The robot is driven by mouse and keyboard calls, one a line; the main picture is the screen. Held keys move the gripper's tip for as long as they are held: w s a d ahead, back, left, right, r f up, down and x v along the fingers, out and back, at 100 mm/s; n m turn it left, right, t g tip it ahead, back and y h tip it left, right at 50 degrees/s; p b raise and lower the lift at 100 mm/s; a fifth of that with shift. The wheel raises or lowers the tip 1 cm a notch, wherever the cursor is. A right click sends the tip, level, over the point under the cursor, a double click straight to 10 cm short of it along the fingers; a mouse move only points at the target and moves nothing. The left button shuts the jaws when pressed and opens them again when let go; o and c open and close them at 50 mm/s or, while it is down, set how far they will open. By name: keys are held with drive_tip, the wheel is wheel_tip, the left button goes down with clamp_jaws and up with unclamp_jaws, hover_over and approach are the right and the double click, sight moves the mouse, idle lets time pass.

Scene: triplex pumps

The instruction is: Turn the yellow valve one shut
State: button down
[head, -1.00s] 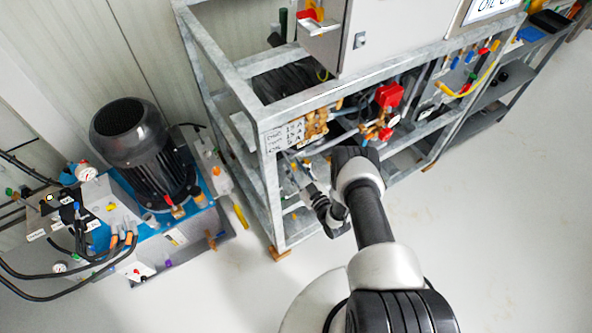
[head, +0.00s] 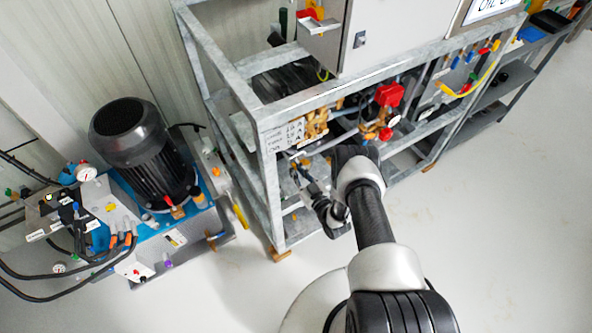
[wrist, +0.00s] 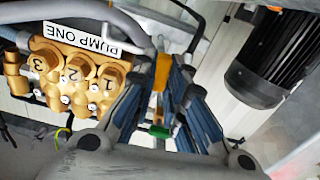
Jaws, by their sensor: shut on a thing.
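In the wrist view, the yellow handle of the valve (wrist: 160,74) shows between the two blue-grey fingers of my gripper (wrist: 166,95). The fingers are closed on it, and they hide its lower part. A small green piece (wrist: 158,131) shows closer in, between the fingers. In the head view, my gripper (head: 302,168) reaches into the front of the grey metal frame, below the brass pump. The yellow handle is too small and covered to make out there.
The brass pump (wrist: 82,75) labelled PUMP ONE is left of the fingers, with a grey hose (wrist: 100,14) passing above it. A black motor (wrist: 272,62) is at right. The galvanised frame (head: 262,190) surrounds my gripper. Open floor (head: 500,230) lies at right.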

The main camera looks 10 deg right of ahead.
drive_tip(key=shift+m, duration=0.6)
drive_tip(key=c, duration=1.6)
unclamp_jaws()
drive_tip(key=v, duration=1.2)
drive_tip(key=shift+s, duration=0.1)
